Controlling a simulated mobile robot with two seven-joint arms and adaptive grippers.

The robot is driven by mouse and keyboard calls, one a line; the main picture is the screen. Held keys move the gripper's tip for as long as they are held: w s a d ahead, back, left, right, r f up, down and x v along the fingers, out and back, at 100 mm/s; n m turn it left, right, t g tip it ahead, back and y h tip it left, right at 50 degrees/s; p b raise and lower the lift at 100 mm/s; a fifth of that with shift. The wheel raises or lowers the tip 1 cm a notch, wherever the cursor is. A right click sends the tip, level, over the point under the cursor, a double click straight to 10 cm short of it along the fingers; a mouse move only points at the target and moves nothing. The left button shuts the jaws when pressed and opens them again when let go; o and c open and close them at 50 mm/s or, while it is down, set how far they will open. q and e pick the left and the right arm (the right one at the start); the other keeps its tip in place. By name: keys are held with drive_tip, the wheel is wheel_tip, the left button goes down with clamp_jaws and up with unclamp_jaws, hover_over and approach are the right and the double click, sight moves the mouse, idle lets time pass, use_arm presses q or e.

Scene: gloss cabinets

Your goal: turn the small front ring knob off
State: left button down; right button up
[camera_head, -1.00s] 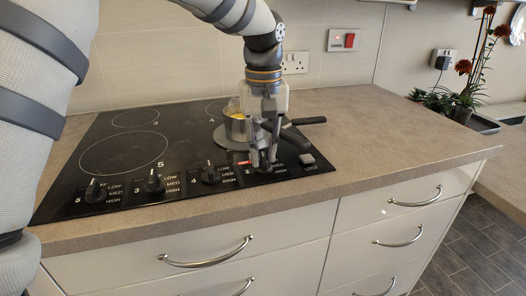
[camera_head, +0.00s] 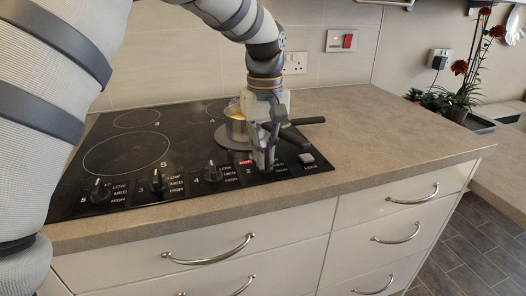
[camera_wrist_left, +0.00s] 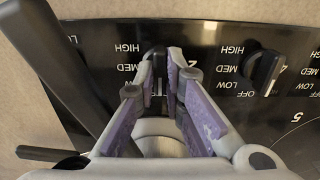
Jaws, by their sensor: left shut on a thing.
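The small front ring knob (camera_wrist_left: 156,60) is the rightmost dark knob on the black hob; it shows between my fingertips in the left wrist view. My left gripper (camera_head: 264,164) points down at the hob's front edge and is shut on this knob (camera_wrist_left: 160,75), hiding most of it in the head view. A red indicator (camera_head: 244,162) shows just left of the gripper. A small pot (camera_head: 236,126) with yellow contents stands on the ring behind the gripper. The knob's exact setting is hard to read. My right gripper is out of view.
Several other knobs, including a neighbouring one (camera_head: 211,173), line the hob front to the left. A lock button (camera_head: 306,158) is at the right. The pot's dark handle (camera_head: 308,121) points right, behind the gripper. The worktop (camera_head: 370,125) on the right is clear.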

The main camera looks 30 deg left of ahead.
use_arm(q)
drive_tip(key=c, duration=2)
unclamp_jaws()
drive_tip(key=shift+o, duration=0.2)
wheel_tip(320, 180, up, 12)
